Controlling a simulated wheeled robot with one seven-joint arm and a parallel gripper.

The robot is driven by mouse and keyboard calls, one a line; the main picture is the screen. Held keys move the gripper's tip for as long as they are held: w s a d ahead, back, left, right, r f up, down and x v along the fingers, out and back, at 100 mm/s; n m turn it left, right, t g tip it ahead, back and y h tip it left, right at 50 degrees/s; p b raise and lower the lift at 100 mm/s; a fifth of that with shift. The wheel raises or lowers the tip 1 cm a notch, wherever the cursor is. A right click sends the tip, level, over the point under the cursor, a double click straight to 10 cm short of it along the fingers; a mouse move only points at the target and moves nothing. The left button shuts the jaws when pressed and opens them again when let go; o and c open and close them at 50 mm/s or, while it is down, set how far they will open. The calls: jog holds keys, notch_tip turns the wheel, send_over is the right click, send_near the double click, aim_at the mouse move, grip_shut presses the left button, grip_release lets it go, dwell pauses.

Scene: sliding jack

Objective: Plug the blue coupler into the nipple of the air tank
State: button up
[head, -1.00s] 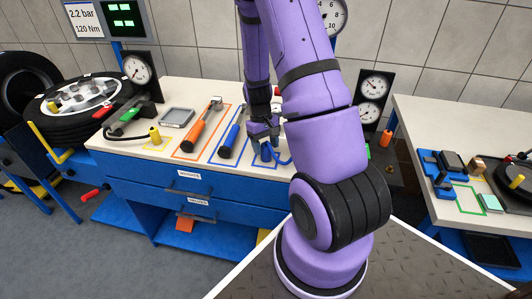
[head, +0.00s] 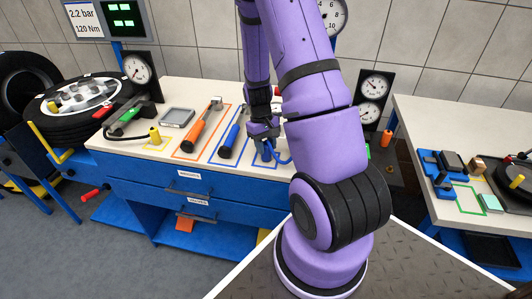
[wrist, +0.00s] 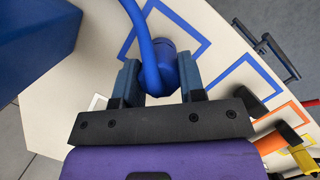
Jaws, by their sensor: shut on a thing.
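The blue coupler (head: 267,152) is at the blue-outlined place on the workbench, partly hidden by my arm and gripper in the head view. In the wrist view the coupler (wrist: 163,80) sits between the two fingers, with its blue hose (wrist: 146,30) curving up across the picture. My gripper (wrist: 159,66) is shut on the coupler; it also shows above the bench in the head view (head: 264,137). I cannot tell whether the coupler touches the bench. I cannot make out the air tank or its nipple; my arm hides part of the scene.
The workbench (head: 185,91) holds an orange-handled tool (head: 197,130) and a blue-handled tool (head: 231,137) left of my gripper. Gauges (head: 374,93) stand behind my arm on the right. A second table (head: 416,112) is farther right. A large blue block (wrist: 35,40) fills the wrist view's upper left corner.

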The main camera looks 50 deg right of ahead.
aim_at(267, 145)
jog(key=shift+r, duration=2.35)
